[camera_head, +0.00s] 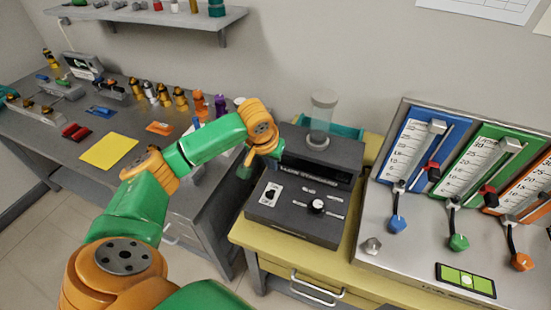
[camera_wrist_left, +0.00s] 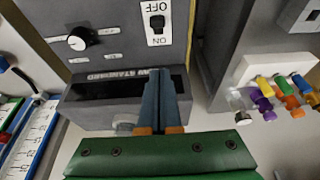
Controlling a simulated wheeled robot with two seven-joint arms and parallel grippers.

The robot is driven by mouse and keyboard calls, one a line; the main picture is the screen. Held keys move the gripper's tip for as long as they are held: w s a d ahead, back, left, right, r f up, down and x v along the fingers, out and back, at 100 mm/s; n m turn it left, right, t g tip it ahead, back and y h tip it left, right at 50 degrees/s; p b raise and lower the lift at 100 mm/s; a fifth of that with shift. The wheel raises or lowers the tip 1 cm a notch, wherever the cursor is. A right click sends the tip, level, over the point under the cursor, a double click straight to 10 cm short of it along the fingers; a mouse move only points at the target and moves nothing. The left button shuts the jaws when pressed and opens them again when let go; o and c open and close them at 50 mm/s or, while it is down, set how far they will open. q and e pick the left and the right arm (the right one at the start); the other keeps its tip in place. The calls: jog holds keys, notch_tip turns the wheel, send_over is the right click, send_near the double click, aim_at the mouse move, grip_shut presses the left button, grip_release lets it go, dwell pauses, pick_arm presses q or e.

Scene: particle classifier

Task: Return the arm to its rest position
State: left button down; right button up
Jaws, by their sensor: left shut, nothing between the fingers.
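My left arm, green and orange, reaches in from the lower left in the head view. Its wrist (camera_head: 262,140) is at the left edge of a dark grey machine (camera_head: 300,215). My left gripper (camera_wrist_left: 163,85) shows clearly in the wrist view, with its two blue-grey fingers shut together and nothing between them. The fingers are in front of the machine's dark slot. In the head view the fingertips are mostly hidden around the wrist. My right gripper is in neither view.
The machine carries an ON/OFF switch (camera_head: 270,193), a knob (camera_head: 317,207) and a clear cylinder (camera_head: 322,115). A panel with coloured scales and levers (camera_head: 405,250) stands at right. A cluttered grey bench (camera_head: 60,145) is at left, with a shelf (camera_head: 150,15) above it.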

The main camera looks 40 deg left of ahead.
pick_arm(q)
jog(key=s+d+f+m, duration=0.1)
jog(key=s+d+f, duration=0.1)
jog(key=d, duration=0.1)
jog(key=s+d+f+m+h, duration=0.1)
jog(key=d+f+m, duration=0.1)
jog(key=d+f, duration=0.1)
jog(key=s+d+f+m, duration=0.1)
jog(key=s+d+f, duration=0.1)
jog(key=d+f, duration=0.1)
jog(key=shift+s+d+f+m+h, duration=0.1)
jog(key=shift+s+d+m+h, duration=0.1)
jog(key=shift+d, duration=0.25)
jog(key=shift+s+d+m+h, duration=0.1)
jog(key=shift+s+d+h, duration=0.1)
jog(key=shift+d, duration=0.25)
jog(key=s+d+f, duration=0.1)
jog(key=s+f, duration=0.2)
jog(key=s, duration=1.2)
notch_tip(320, 180, down, 10)
jog(key=g, duration=0.1)
jog(key=s+a+f+g, duration=0.1)
jog(key=s+f, duration=1.3)
jog(key=f, duration=0.2)
jog(key=shift+a+f+m+g+y, duration=0.3)
jog(key=shift+f+g+y, duration=0.05)
jog(key=shift+g+y, duration=0.05)
jog(key=shift+s, duration=0.1)
